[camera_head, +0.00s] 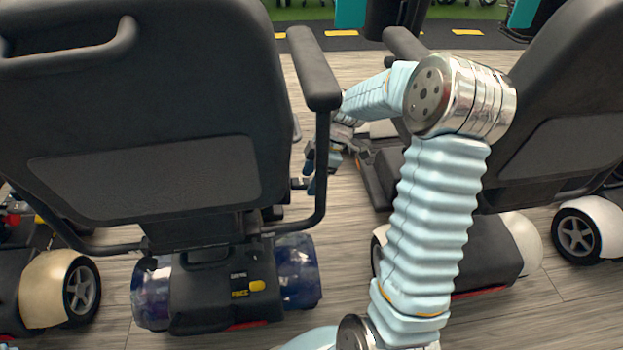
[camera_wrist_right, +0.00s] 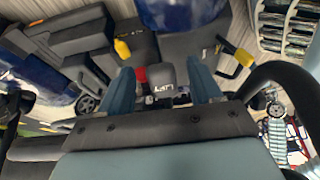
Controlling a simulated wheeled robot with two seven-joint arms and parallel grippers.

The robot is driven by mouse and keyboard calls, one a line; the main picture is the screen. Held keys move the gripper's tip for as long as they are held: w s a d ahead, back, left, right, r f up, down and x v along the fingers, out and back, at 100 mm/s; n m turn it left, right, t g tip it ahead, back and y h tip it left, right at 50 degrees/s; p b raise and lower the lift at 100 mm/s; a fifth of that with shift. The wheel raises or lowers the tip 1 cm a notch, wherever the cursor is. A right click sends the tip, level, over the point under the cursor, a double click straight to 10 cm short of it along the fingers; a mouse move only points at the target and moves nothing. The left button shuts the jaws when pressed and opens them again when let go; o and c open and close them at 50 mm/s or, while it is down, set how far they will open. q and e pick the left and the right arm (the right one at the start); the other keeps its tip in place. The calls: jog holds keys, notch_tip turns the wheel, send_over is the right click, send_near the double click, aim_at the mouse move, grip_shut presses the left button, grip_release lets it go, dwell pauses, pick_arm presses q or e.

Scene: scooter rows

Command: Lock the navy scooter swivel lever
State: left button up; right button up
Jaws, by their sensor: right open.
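The navy scooter (camera_head: 300,270) stands at left of centre in the head view, seen from behind, with glossy dark blue fenders and a black seat (camera_head: 140,120). My right gripper (camera_head: 318,168) is beside the seat's right side, below the armrest. In the right wrist view its two blue fingers (camera_wrist_right: 165,82) are apart. A dark grey block with white lettering (camera_wrist_right: 162,78) shows between them, beside a small red part (camera_wrist_right: 140,75). A black lever with a yellow end (camera_wrist_right: 243,58) lies to the right of the fingers. Contact cannot be told. My left gripper is out of view.
The armrest (camera_head: 315,70) hangs above my right gripper. Another scooter with a black seat (camera_head: 570,110) and white fenders stands at right, and a cream-fendered one (camera_head: 50,288) at left. A strip of wooden floor lies between the rows.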

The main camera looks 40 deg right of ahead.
jog(key=p+v, duration=0.1)
jog(key=v, duration=1.1)
jog(key=shift+d+r, duration=0.25)
jog(key=shift+r, duration=0.05)
jog(key=shift+s, duration=0.2)
